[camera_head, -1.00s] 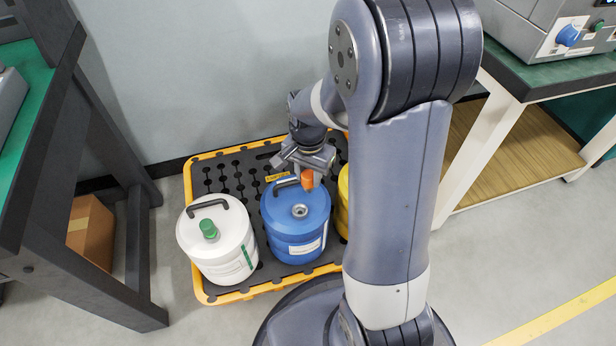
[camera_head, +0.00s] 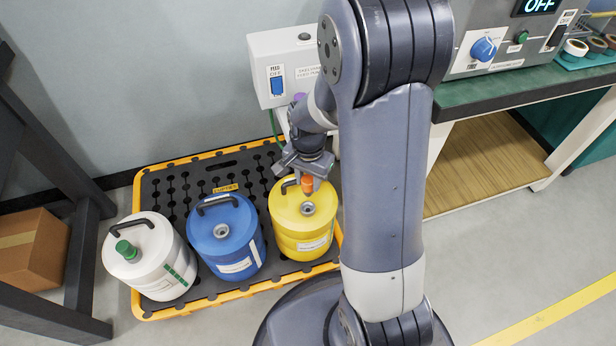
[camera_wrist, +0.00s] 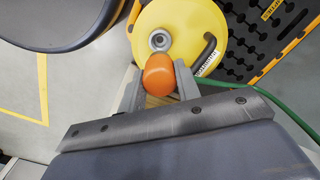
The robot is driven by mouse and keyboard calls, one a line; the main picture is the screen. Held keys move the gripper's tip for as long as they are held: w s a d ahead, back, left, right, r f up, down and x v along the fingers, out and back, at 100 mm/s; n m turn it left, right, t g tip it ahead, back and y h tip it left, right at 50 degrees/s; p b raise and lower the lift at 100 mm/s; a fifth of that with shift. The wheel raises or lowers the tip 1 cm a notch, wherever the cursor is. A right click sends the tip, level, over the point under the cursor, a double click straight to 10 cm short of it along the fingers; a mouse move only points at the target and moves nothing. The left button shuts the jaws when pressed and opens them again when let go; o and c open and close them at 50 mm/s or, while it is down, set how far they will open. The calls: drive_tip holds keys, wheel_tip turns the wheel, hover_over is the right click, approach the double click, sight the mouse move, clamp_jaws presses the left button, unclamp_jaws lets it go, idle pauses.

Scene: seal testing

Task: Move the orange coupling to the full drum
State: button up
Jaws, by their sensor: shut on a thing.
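My gripper (camera_head: 307,178) is shut on the orange coupling (camera_head: 307,185), which also shows between the fingers in the wrist view (camera_wrist: 159,75). It is held above the yellow drum (camera_head: 301,222), close to the drum's open port (camera_head: 308,208). In the wrist view the port (camera_wrist: 160,41) of the yellow drum (camera_wrist: 195,25) lies just beyond the coupling. I cannot see which drum is full.
The drums stand on a black spill pallet (camera_head: 165,184) with a yellow rim. A wall box (camera_head: 285,70) with a blue switch is behind. A bench (camera_head: 510,95) with a test unit is at right. A cardboard box (camera_head: 32,247) lies at left.

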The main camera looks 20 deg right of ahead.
drive_tip(key=shift+f+b, duration=2.2)
drive_tip(key=shift+f, duration=0.45)
drive_tip(key=shift+f+b, duration=0.75)
drive_tip(key=shift+f, duration=0.7)
drive_tip(key=o, duration=1.1)
wheel_tip(320, 180, up, 11)
drive_tip(key=p, duration=0.4)
drive_tip(key=shift+p, duration=0.3)
drive_tip(key=shift+f, duration=0.15)
